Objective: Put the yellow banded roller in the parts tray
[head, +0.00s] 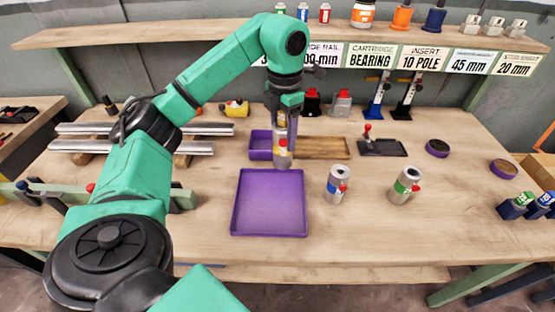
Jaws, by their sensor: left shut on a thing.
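My left gripper (282,128) hangs fingers-down behind the far edge of the large purple tray and is shut on the yellow banded roller (283,158). The roller is upright, grey at its lower end, with a yellow band and a small red part on its side; its upper part is partly hidden by the fingers. The roller's lower end shows near the tray's far right corner; I cannot tell its exact height. The large purple tray (270,232), which looks like the parts tray, is empty. My right gripper is not in view.
A blue banded roller (336,185) and a green banded roller (404,186) stand right of the tray. Metal rails (145,130) are at left.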

